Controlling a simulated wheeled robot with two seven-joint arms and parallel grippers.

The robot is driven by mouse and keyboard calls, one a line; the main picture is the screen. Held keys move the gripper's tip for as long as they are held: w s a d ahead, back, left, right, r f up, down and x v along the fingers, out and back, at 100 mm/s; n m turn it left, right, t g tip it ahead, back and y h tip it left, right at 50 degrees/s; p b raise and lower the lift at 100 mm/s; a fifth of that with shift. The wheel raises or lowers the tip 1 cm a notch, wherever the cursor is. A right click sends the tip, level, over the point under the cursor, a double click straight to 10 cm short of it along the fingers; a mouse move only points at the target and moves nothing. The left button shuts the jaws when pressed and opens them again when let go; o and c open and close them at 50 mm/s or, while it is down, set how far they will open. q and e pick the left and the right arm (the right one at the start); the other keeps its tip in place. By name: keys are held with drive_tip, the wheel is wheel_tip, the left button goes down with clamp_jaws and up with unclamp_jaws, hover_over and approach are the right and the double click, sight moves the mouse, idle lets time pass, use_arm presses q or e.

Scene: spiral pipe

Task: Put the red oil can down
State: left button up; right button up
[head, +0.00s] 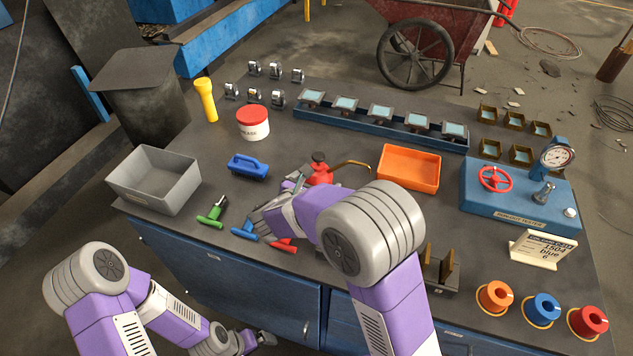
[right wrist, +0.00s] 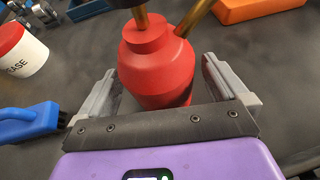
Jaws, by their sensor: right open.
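The red oil can (head: 319,173) with its brass spout stands upright on the grey worktop in the middle of the head view, partly hidden by my right gripper and arm. It also shows large in the right wrist view (right wrist: 158,70). My right gripper (right wrist: 163,90) is open, with one finger on each side of the can. A gap shows at the left finger; the right finger is close to the can, and contact there is unclear. The can's base is partly hidden. My left gripper (head: 262,340) is low in front of the bench, too small to read.
An orange tray (head: 408,168) lies right of the can; a blue brush (head: 248,166) and grease tub (head: 253,122) lie left. Green, blue and red T-handled tools (head: 210,217) lie near the front edge. A grey bin (head: 153,180) stands at left, a blue gauge tester (head: 520,195) at right.

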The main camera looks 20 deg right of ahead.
drive_tip(key=p+v, duration=0.1)
drive_tip(key=v, duration=1)
drive_tip(key=shift+s+a+r+p, duration=0.1)
drive_tip(key=shift+s+a+p, duration=0.15)
drive_tip(key=shift+p, duration=0.1)
drive_tip(key=shift+r, duration=0.1)
